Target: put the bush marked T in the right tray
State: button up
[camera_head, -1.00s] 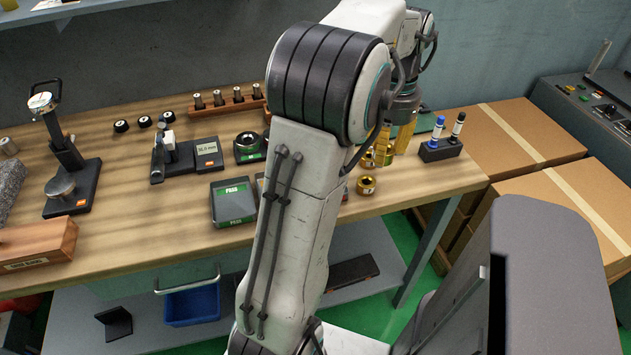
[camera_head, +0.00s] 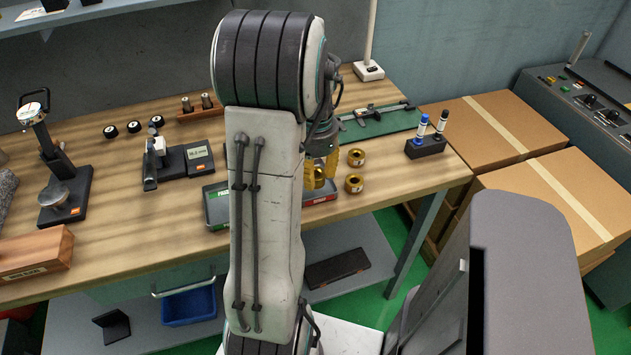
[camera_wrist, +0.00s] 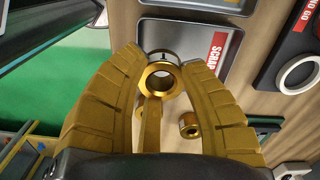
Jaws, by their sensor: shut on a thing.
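My gripper (camera_head: 323,172) is shut on a gold ring-shaped bush (camera_wrist: 160,77), held between the fingertips in the wrist view. I cannot read a letter on it. The right tray (camera_head: 328,185) lies behind and beside my gripper, partly hidden by my arm. In the wrist view this shallow tray (camera_wrist: 182,27) has a red SCRAP label and lies just beyond the held bush. The left tray (camera_head: 209,211) has a green label and is partly hidden by my arm. Two other gold bushes, one farther back (camera_head: 356,157) and one nearer (camera_head: 354,184), stand right of my gripper.
A black holder with two markers (camera_head: 426,145) stands near the bench's right end. A green mat with a caliper (camera_head: 380,119) lies behind the bushes. A display gauge (camera_head: 180,163) and a dial stand (camera_head: 64,185) are at left. Cardboard boxes (camera_head: 494,128) stand right of the bench.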

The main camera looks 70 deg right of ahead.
aim_at(315, 195)
notch_tip(315, 195, down, 4)
jog(key=shift+r+p, duration=0.25)
jog(key=shift+p, duration=0.1)
jog(key=shift+f, duration=0.15)
jog(key=shift+a+f+b, duration=0.1)
jog(key=shift+f+b, duration=0.25)
jog(key=o, duration=1.2)
jog(key=shift+a+f, duration=0.1)
jog(key=shift+c, duration=0.2)
